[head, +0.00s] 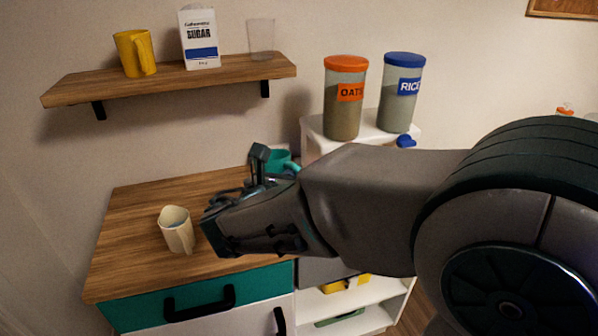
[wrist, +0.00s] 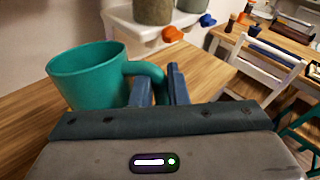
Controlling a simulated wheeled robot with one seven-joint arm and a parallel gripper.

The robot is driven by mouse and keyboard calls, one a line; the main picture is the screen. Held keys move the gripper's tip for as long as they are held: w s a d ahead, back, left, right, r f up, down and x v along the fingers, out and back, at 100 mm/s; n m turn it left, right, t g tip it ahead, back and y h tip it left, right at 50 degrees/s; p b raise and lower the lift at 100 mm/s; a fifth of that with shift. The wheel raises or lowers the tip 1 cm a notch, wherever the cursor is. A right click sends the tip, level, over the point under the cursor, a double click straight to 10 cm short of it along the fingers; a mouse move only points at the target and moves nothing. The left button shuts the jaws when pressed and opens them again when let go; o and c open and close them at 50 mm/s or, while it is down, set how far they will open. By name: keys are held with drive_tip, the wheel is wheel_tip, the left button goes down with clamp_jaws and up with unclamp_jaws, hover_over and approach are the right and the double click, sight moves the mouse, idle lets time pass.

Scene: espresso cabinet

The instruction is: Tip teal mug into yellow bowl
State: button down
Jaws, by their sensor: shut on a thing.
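The teal mug (wrist: 88,78) is large at the left of the wrist view, its rim facing up and slightly tilted in the picture. My gripper (wrist: 160,85) is shut on its handle, with one blue finger on each side. In the head view the teal mug (head: 281,158) shows only in part behind my gripper (head: 260,172), over the back right of the wooden counter. I cannot tell whether it touches the counter. I see no clear yellow bowl; my arm hides part of the counter.
A cream pitcher (head: 177,230) stands on the counter (head: 140,210), left of my gripper. A wall shelf (head: 180,86) above holds a yellow mug (head: 135,53), a sugar box (head: 199,38) and a glass (head: 261,39). Oats (head: 344,97) and rice (head: 401,93) jars stand on a white unit.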

drive_tip(key=shift+f+m+t+b, duration=0.4)
drive_tip(key=shift+m+t+b, duration=0.2)
drive_tip(key=shift+b, duration=1.95)
drive_tip(key=shift+t+h+b, duration=0.4)
drive_tip(key=shift+b, duration=0.6)
drive_tip(key=shift+r+m, duration=0.15)
drive_tip(key=shift+m, duration=0.15)
